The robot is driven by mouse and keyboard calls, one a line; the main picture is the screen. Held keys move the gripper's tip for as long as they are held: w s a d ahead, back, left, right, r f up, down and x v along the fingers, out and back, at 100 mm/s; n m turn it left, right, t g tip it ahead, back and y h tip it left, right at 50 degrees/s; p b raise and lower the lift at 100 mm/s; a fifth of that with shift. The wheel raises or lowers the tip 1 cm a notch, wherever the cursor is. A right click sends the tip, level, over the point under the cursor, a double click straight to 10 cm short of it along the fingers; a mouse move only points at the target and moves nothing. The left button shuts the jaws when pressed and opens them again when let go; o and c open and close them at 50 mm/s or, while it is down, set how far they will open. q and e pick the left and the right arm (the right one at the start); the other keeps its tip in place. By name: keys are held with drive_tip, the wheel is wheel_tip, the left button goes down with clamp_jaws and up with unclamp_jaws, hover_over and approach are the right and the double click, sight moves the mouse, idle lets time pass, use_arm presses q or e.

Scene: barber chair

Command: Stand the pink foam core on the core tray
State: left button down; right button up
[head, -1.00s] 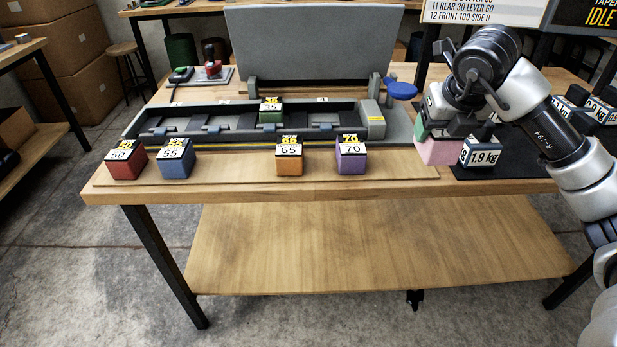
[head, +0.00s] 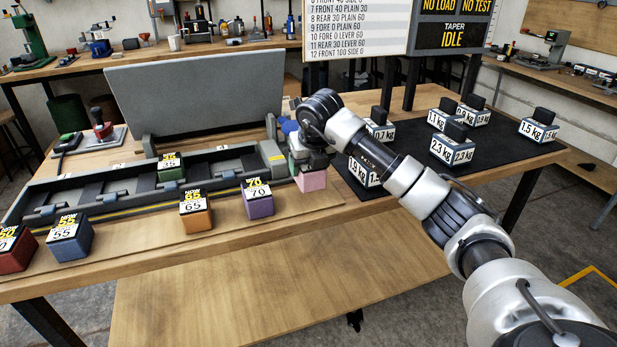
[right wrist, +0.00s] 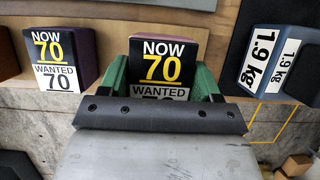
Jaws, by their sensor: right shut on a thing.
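The pink foam core (head: 312,181) is between the fingers of my right gripper (head: 308,163), to the right of the purple core (head: 258,200). In the right wrist view the green fingers (right wrist: 165,88) are shut on the core (right wrist: 168,50), whose label reads NOW 70, WANTED 70. The core looks upright; whether it touches the surface below is unclear. A thin wooden board (head: 290,213), seemingly the core tray, bears blue (head: 70,238), orange (head: 196,214) and purple cores. My left gripper is out of view.
Behind the cores lies a long grey slotted frame (head: 110,206) with a green core (head: 170,170) in it. A black mat (head: 415,165) with several labelled weights is to the right; the 1.9 kg weight (head: 358,172) is nearest. The board is bare between the purple and pink cores.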

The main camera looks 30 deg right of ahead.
drive_tip(key=shift+f, duration=2)
drive_tip(key=shift+f, duration=0.15)
drive_tip(key=o, duration=1)
